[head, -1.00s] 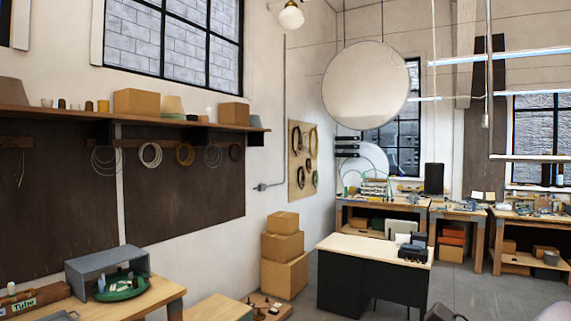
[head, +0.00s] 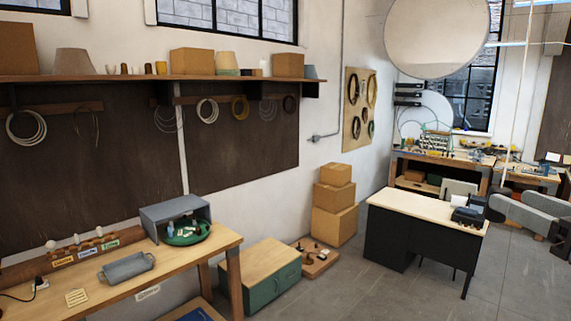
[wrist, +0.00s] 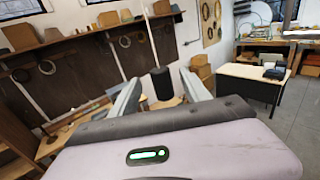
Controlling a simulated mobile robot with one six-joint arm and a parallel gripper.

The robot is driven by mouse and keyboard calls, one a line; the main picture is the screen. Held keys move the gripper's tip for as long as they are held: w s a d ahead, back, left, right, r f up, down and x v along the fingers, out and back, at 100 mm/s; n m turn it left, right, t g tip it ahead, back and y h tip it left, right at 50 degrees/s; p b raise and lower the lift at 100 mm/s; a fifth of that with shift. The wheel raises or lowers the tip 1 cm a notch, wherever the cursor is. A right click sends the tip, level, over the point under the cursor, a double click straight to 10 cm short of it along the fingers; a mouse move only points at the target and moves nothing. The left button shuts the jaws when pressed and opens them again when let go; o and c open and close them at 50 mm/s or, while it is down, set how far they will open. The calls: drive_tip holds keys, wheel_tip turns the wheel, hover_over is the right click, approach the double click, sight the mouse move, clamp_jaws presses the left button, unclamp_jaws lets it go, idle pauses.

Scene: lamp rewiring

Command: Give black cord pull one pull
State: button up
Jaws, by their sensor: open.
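The black cord pull (wrist: 161,84) is a dark upright cylinder hanging from a thin pale cord (wrist: 149,35) in the wrist view. My gripper (wrist: 160,80) is open, with one grey finger to the left of the pull and the other to its right. The pull shows in the gap, apart from both fingers as far as I can see; how deep it sits between them is unclear. In the head view, my grey gripper (head: 525,213) is at the right edge. The pale cord (head: 516,80) hangs down there, and its lower end is hard to make out.
A desk with a black base (head: 420,205) stands behind, with a dark device (head: 468,213) on it. A wooden workbench (head: 150,278) is at lower left, near a green cabinet (head: 262,277) and stacked boxes (head: 334,215). Open grey floor lies at lower right.

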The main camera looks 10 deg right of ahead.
drive_tip(key=w+p, duration=0.1)
drive_tip(key=w, duration=0.7)
drive_tip(key=shift+a, duration=0.3)
clamp_jaws()
unclamp_jaws()
idle(0.9)
drive_tip(key=shift+s, duration=0.15)
